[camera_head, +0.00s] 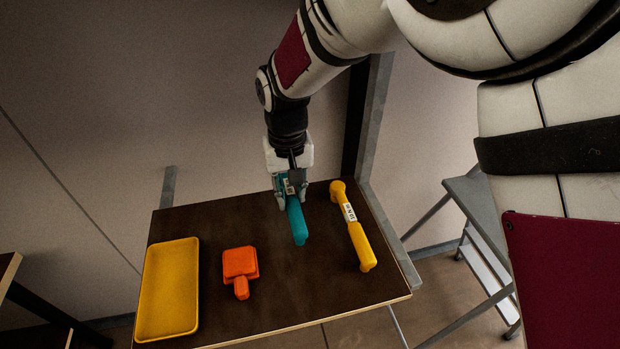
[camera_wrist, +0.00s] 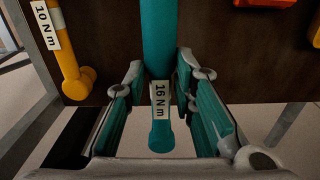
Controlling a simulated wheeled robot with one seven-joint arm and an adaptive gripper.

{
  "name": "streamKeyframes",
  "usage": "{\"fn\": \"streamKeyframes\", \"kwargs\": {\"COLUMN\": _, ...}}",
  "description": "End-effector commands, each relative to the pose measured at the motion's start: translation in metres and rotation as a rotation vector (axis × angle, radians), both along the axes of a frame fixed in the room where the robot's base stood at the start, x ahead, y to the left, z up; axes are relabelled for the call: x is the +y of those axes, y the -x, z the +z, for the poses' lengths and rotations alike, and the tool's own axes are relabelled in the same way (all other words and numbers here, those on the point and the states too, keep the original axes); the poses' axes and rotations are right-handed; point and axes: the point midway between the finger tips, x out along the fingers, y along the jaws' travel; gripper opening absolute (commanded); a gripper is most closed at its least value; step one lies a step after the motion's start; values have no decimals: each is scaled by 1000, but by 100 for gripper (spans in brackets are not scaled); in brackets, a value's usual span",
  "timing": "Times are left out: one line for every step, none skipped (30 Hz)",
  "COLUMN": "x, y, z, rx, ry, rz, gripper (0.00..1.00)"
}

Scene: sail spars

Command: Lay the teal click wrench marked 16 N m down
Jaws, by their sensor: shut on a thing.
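The teal click wrench (camera_head: 297,222) shows in the head view between the orange tool and the yellow wrench. My gripper (camera_head: 289,190) is shut on it near its far end. In the wrist view the teal wrench (camera_wrist: 160,40) runs between the fingers of my gripper (camera_wrist: 159,80), and its white label reads 16 N m. Its thick end points toward the front of the table in the head view. Whether it touches the dark tabletop (camera_head: 225,308) or hangs just over it, I cannot tell. The fingers hide part of its labelled end in the head view.
A yellow wrench (camera_head: 356,233), labelled 10 N m in the wrist view, lies to the right. An orange tool (camera_head: 240,266) lies to the left, then a yellow tray (camera_head: 168,290) at the left edge. Bare tabletop lies in front of the teal wrench. A grey stand (camera_head: 485,215) is beyond the right edge.

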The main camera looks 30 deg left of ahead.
Motion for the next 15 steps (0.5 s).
{"fn": "streamKeyframes", "kwargs": {"x": 5, "y": -8, "z": -3, "rx": -2, "ry": -3, "rz": 1, "gripper": 0}}
{"fn": "streamKeyframes", "kwargs": {"x": 7, "y": -10, "z": -3, "rx": -1, "ry": -2, "rz": 1, "gripper": 0}}
{"fn": "streamKeyframes", "kwargs": {"x": 9, "y": -12, "z": -2, "rx": -1, "ry": -2, "rz": 1, "gripper": 0}}
{"fn": "streamKeyframes", "kwargs": {"x": 10, "y": -12, "z": -2, "rx": -1, "ry": -2, "rz": 1, "gripper": 0}}
{"fn": "streamKeyframes", "kwargs": {"x": 11, "y": -13, "z": -2, "rx": -1, "ry": -2, "rz": 0, "gripper": 0}}
{"fn": "streamKeyframes", "kwargs": {"x": 11, "y": -13, "z": -2, "rx": 0, "ry": -1, "rz": 1, "gripper": 0}}
{"fn": "streamKeyframes", "kwargs": {"x": 12, "y": -14, "z": -1, "rx": 0, "ry": -1, "rz": 1, "gripper": 0}}
{"fn": "streamKeyframes", "kwargs": {"x": 13, "y": -15, "z": -1, "rx": 0, "ry": -1, "rz": 1, "gripper": 0}}
{"fn": "streamKeyframes", "kwargs": {"x": 15, "y": -17, "z": -2, "rx": 0, "ry": -1, "rz": 1, "gripper": 0}}
{"fn": "streamKeyframes", "kwargs": {"x": 16, "y": -19, "z": -2, "rx": -1, "ry": -2, "rz": 1, "gripper": 0}}
{"fn": "streamKeyframes", "kwargs": {"x": 18, "y": -21, "z": -3, "rx": -2, "ry": -3, "rz": 1, "gripper": 0}}
{"fn": "streamKeyframes", "kwargs": {"x": 17, "y": -20, "z": -10, "rx": 2, "ry": 1, "rz": 2, "gripper": 0}}
{"fn": "streamKeyframes", "kwargs": {"x": 17, "y": -20, "z": -15, "rx": 2, "ry": 1, "rz": 2, "gripper": 0}}
{"fn": "streamKeyframes", "kwargs": {"x": 17, "y": -20, "z": -20, "rx": 2, "ry": 1, "rz": 2, "gripper": 0}}
{"fn": "streamKeyframes", "kwargs": {"x": 17, "y": -20, "z": -27, "rx": 2, "ry": 1, "rz": 2, "gripper": 0}}
